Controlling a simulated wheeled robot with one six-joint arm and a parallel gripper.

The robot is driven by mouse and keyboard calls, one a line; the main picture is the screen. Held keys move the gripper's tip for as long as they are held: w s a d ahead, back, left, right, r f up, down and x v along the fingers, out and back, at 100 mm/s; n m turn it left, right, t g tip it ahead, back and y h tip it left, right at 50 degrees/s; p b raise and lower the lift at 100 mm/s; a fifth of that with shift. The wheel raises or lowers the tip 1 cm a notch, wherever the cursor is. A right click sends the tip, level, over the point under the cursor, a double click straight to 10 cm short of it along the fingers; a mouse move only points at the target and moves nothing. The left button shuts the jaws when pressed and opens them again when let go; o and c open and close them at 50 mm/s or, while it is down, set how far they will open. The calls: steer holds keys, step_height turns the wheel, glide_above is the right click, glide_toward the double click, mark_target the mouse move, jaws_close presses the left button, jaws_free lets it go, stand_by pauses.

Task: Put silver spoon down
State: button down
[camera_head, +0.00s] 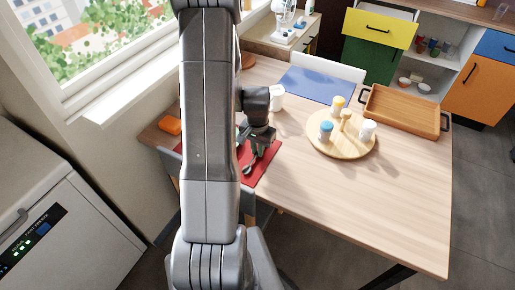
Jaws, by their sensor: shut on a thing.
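My gripper (257,153) is low over the red placemat (266,166) near the left edge of the wooden table. It is shut on the silver spoon (248,168), whose visible end shows just below the fingers. I cannot tell whether the spoon touches the mat. My own arm hides the left part of the mat.
A white mug (277,97) stands behind the gripper. A round board (341,148) with several small jars is to the right. A wooden tray (402,111), a blue placemat (318,84) and an orange item (170,125) also lie on the table. The front right is clear.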

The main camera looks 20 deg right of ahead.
steer(key=shift+f, duration=0.25)
steer(key=c, duration=1.5)
jaws_free()
steer(key=shift+r, duration=0.1)
steer(key=shift+o, duration=0.2)
step_height(320, 180, up, 12)
steer(key=shift+r, duration=0.2)
